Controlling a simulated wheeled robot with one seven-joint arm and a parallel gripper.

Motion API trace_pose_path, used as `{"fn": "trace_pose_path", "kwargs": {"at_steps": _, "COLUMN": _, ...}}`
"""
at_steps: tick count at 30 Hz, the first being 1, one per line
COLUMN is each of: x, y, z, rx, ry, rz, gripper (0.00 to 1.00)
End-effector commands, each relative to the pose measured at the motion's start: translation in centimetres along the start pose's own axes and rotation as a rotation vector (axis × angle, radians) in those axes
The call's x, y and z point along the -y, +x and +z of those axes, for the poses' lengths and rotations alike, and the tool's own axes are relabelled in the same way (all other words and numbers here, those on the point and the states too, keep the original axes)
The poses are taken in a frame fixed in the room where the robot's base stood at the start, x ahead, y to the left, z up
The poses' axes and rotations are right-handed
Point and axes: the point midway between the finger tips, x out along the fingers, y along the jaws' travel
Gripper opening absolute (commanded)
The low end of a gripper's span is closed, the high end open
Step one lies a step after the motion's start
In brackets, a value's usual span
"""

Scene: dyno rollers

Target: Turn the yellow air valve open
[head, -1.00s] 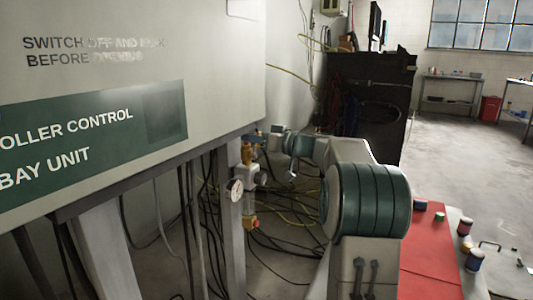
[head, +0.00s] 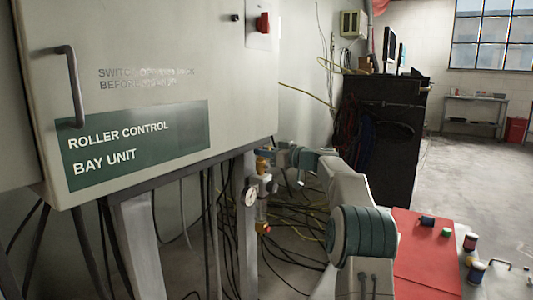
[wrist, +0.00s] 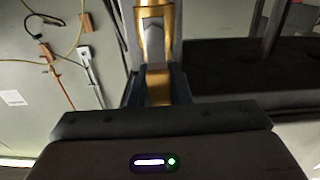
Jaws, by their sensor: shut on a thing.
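The yellow air valve (head: 262,163) is a small brass-yellow fitting at the top of the air unit, below the grey cabinet. A round white gauge (head: 250,198) sits just under it. My gripper (wrist: 158,88) is shut on the yellow valve. In the wrist view a brass-coloured part of the valve (wrist: 158,82) shows between the dark fingers, with a golden cylinder above it. In the head view my arm reaches in from the right, and the gripper's contact is too small to make out. The valve's exact turn angle cannot be told.
The grey cabinet (head: 240,110) overhangs the valve on the left. Cables (head: 290,240) hang and lie tangled below and behind. A dark tool cabinet (head: 385,110) stands behind my arm. A red mat (head: 415,235) with small cans beside it is on the right. Open floor lies farther right.

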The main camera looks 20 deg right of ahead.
Motion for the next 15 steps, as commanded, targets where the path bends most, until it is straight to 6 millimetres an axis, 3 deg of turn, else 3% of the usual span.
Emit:
{"fn": "trace_pose_path", "kwargs": {"at_steps": 9, "x": -0.1, "y": -0.14, "z": 0.32, "rx": 0.004, "ry": 0.0, "rz": -0.002, "gripper": 0.0}}
{"fn": "trace_pose_path", "kwargs": {"at_steps": 10, "x": -0.1, "y": -0.14, "z": 0.32, "rx": 0.004, "ry": 0.0, "rz": -0.002, "gripper": 0.23}}
{"fn": "trace_pose_path", "kwargs": {"at_steps": 12, "x": -0.12, "y": -0.15, "z": 0.3, "rx": 0.004, "ry": 0.0, "rz": -0.001, "gripper": 0.39}}
{"fn": "trace_pose_path", "kwargs": {"at_steps": 15, "x": -0.11, "y": -0.15, "z": 0.21, "rx": 0.002, "ry": 0.0, "rz": 0.0, "gripper": 0.39}}
